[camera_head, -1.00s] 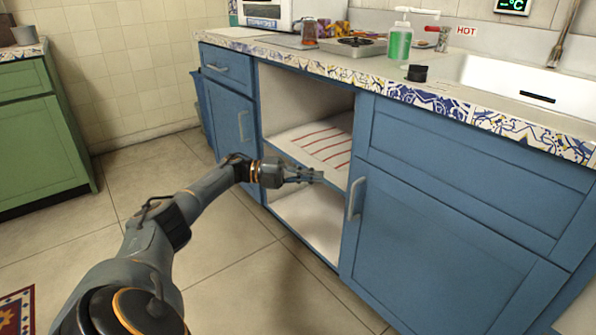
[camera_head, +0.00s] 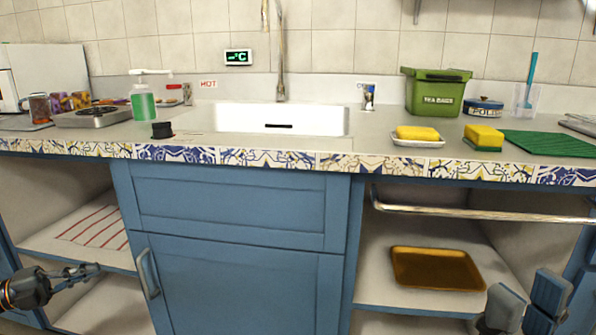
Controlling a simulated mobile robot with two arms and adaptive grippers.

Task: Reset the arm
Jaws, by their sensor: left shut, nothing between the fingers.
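My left gripper (camera_head: 88,271) is at the lower left, in front of the open cabinet with the striped cloth (camera_head: 95,226) on its shelf. It is shut and empty, to the left of the blue door's handle (camera_head: 149,273). My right gripper (camera_head: 528,308) is at the lower right edge, its two broad fingers apart with nothing seen between them. It is in front of the open shelf, just right of and below the brown tray (camera_head: 437,269). Most of both arms is out of view.
The counter edge (camera_head: 290,160) runs above both grippers. On it are a green soap bottle (camera_head: 143,102), a sink (camera_head: 280,118), yellow sponges (camera_head: 417,133), and a green tea bag box (camera_head: 436,92). A metal rail (camera_head: 480,213) crosses above the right gripper.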

